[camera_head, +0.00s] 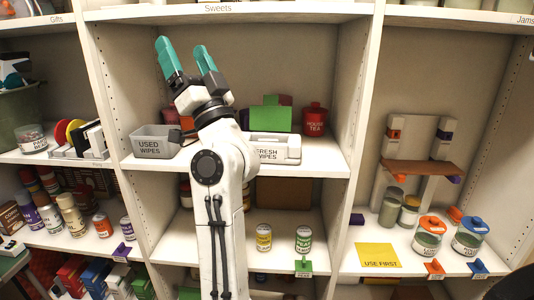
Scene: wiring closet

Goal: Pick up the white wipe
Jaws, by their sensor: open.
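My gripper (182,47) is raised in front of the upper middle shelf, its two teal fingers pointing up and apart, with nothing between them. A white holder labelled "FRESH WIPES" (290,149) stands on the middle shelf, to the right of and below my gripper. My arm hides its left part. A grey open bin labelled "USED WIPES" (148,148) stands on the same shelf to the left of my arm. Its inside shows little.
A red tea canister (314,117) and a green box (269,116) stand behind the white holder. Shelf uprights stand on both sides of this bay. Cans (264,238) sit on the shelf below. Lidded jars (429,234) and a yellow "USE FIRST" mat (378,255) are at right.

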